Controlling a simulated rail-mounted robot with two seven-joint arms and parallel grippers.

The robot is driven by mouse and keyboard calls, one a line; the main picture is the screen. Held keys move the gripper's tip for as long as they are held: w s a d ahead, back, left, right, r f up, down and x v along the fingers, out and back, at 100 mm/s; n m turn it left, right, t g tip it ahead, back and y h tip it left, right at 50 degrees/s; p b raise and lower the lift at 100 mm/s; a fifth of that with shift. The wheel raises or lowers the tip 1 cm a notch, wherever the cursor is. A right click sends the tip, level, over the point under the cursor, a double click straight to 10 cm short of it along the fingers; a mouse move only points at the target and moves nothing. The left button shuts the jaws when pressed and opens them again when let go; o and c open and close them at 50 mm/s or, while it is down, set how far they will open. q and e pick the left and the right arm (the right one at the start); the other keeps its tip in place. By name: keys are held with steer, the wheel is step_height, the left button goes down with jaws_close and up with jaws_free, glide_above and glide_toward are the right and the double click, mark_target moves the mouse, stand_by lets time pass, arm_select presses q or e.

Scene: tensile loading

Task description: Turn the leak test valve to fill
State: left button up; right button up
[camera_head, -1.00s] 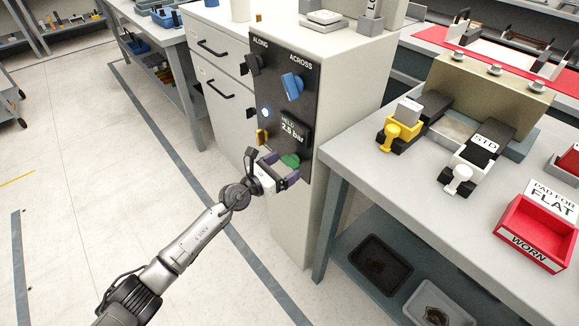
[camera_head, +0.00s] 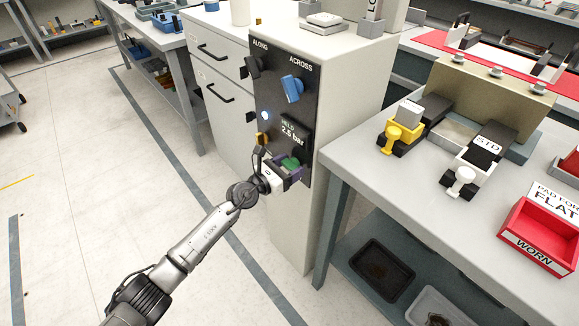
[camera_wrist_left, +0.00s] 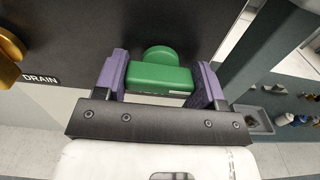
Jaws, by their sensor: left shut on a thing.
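The black valve panel (camera_head: 271,93) is on the front of the pale cabinet. Its display (camera_head: 294,128) reads HELD 2.5 bar. The green valve handle (camera_head: 291,162) is low on the panel, and it also shows in the left wrist view (camera_wrist_left: 159,77) with its bar lying across the picture. My left gripper (camera_head: 288,170) is shut on the green handle, with purple fingers (camera_wrist_left: 160,82) at both ends of the bar. The yellow knob (camera_wrist_left: 8,55) beside the word DRAIN is left of the gripper. Any position marks around the green handle are hidden. My right gripper is not in view.
A blue knob (camera_head: 292,88) and a black knob (camera_head: 252,67) sit higher on the panel. A grey bench (camera_head: 357,169) with clamps and a red tray (camera_head: 537,236) stands close on the right. Open floor (camera_head: 90,185) lies to the left.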

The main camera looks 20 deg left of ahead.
arm_select(q)
steer(key=c, duration=0.3)
steer(key=shift+r+n+p, duration=0.2)
steer(key=shift+n+p, duration=1.2)
steer(key=shift+n, duration=0.1)
steer(key=n+p, duration=0.3)
steer(key=n, duration=0.1)
steer(key=n+p, duration=0.3)
steer(key=n, duration=0.3)
steer(key=shift+p, duration=0.3)
steer(key=n+p, duration=0.2)
steer(key=n, duration=0.2)
steer(key=shift+f, duration=0.1)
steer(key=shift+n+p, duration=0.35)
steer(key=shift+n, duration=0.05)
steer(key=shift+f, duration=0.1)
steer(key=o, duration=0.9)
